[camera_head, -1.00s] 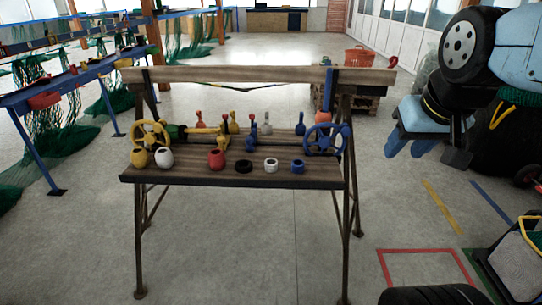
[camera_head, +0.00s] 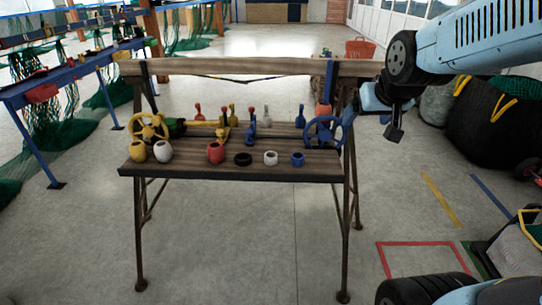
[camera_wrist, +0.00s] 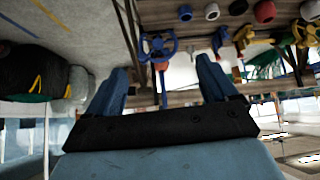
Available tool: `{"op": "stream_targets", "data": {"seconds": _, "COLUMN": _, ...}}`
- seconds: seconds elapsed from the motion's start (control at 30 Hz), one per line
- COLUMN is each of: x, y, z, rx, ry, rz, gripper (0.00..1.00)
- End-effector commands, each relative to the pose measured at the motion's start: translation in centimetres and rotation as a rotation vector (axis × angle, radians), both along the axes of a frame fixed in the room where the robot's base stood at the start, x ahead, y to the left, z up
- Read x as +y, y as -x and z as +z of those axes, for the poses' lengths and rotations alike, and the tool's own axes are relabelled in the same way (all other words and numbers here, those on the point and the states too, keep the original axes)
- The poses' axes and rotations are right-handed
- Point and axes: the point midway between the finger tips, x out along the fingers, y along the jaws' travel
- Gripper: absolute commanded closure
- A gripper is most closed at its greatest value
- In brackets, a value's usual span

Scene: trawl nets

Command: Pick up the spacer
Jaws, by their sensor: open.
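Several small hollow pieces stand in a row along the front of the wooden bench: a yellow one (camera_head: 138,151), a white one (camera_head: 163,151), a red one (camera_head: 215,152), a flat black ring (camera_head: 243,159), a short white ring (camera_head: 270,158) and a blue ring (camera_head: 297,159). I cannot tell for certain which is the spacer. My gripper (camera_wrist: 161,64) is open and empty, its two blue fingers apart. It hangs in the air right of the bench, clear of the row. The blue (camera_wrist: 185,13), short white (camera_wrist: 211,11), black (camera_wrist: 238,7) and red (camera_wrist: 265,11) pieces show at the wrist view's top edge.
The bench (camera_head: 190,170) has a raised rear beam (camera_head: 250,67). A blue handwheel (camera_head: 323,133) stands at its right end, a yellow handwheel (camera_head: 148,130) at its left. Several upright coloured levers stand behind the row. The floor in front is clear.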

Motion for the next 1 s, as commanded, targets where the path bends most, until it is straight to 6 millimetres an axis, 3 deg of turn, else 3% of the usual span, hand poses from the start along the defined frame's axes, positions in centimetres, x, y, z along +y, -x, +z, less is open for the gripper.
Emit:
{"op": "stream_targets", "data": {"seconds": 0.2, "x": 2.0, "y": -6.5, "z": -3.0, "rx": -0.096, "ry": -0.004, "rz": 0.042, "gripper": 0.14}}
{"op": "stream_targets", "data": {"seconds": 0.5, "x": 5.2, "y": -13.7, "z": -7.7, "rx": -0.239, "ry": -0.019, "rz": 0.098, "gripper": 0.14}}
{"op": "stream_targets", "data": {"seconds": 0.8, "x": 8.7, "y": -18.7, "z": -13.3, "rx": -0.383, "ry": -0.045, "rz": 0.150, "gripper": 0.14}}
{"op": "stream_targets", "data": {"seconds": 1.0, "x": 11.1, "y": -20.7, "z": -17.4, "rx": -0.478, "ry": -0.067, "rz": 0.185, "gripper": 0.14}}
